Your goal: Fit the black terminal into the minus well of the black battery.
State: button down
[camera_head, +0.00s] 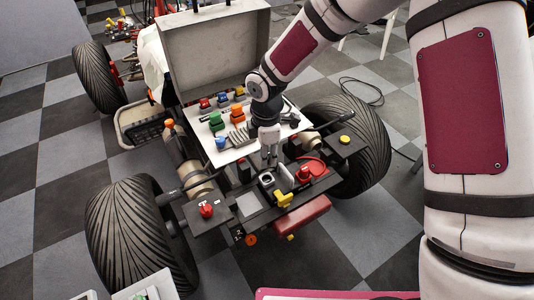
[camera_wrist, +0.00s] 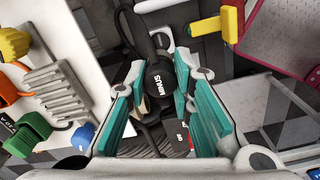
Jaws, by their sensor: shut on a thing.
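The black terminal, a round black cap lettered MINUS (camera_wrist: 160,78), sits between the teal pads of my gripper (camera_wrist: 158,88) in the wrist view. The fingers are closed on it, and a black cable rises from it. In the head view my gripper (camera_head: 268,158) points down over the dark front deck, just above a dark round fitting with a pale rim (camera_head: 266,180). I cannot tell whether this is the minus well. The black battery's outline and wells are not clear, partly hidden by my gripper. The terminal is too small to make out in the head view.
A white tray (camera_head: 250,151) with coloured plugs and a grey finned block (camera_head: 238,138) lies behind my gripper. A red part with a red cable (camera_head: 304,174) stands close on the right. A yellow fitting (camera_head: 284,200) and red tank (camera_head: 302,213) are in front.

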jog(key=shift+f+b, duration=1.75)
jog(key=shift+f, duration=1)
jog(key=shift+f+b, duration=0.95)
jog(key=shift+f, duration=0.5)
jog(key=c, duration=1.3)
grip_release()
notch_tip(320, 180, up, 12)
jog(key=shift+r, duration=0.1)
